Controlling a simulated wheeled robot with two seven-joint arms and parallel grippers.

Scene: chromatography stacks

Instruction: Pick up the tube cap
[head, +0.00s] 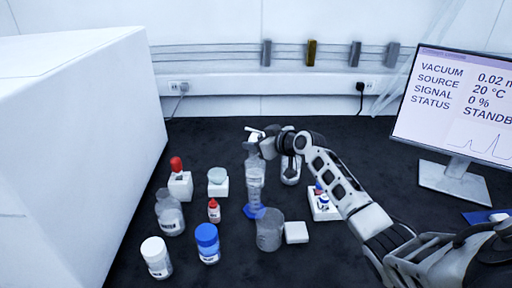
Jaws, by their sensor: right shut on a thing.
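My right gripper (262,145) reaches in from the right over the back middle of the dark bench. It is shut on a small white piece (254,131), which looks like the tube cap; the fingers hide part of it. The gripper is just above the top of a tall clear graduated cylinder (255,183) with a blue base (252,211). I cannot tell whether it touches the cylinder. My left gripper is not in view.
A beaker (270,232) and a white block (297,232) stand in front of the cylinder. Several bottles, including a blue-capped jar (207,243), stand left. A vial rack (323,205) lies under my right arm. A monitor (457,105) is right, a large white box (75,150) left.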

